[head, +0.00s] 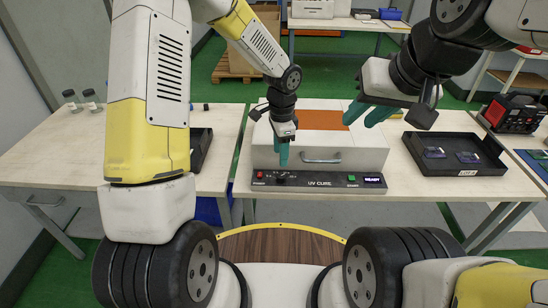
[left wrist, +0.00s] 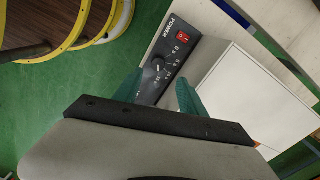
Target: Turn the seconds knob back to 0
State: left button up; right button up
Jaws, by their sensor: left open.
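The UV cure unit (head: 318,158) is a white box with an orange top, and a black control panel (head: 320,185) runs along its front. The seconds knob (head: 281,179) is a small dark dial near the panel's left end. It also shows in the left wrist view (left wrist: 159,64), with white scale marks beside it; I cannot read its setting surely. My left gripper (head: 283,160) points down just above the knob. In the left wrist view its green fingers (left wrist: 160,88) are apart, one on each side of the knob, with nothing between them. My right gripper (head: 362,115) is open and empty above the unit's right side.
A black tray (head: 470,170) with two dark pieces stands at right, near a red and black device (head: 513,114). Small bottles (head: 91,100) stand at far left.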

aim_at(281, 176)
pick_arm(q)
jog(key=shift+s+d+f, duration=0.1)
jog(key=shift+d+f, duration=0.1)
jog(key=shift+f, duration=0.65)
notch_tip(281, 176, down, 7)
jog(key=shift+f, duration=0.1)
grip_shut()
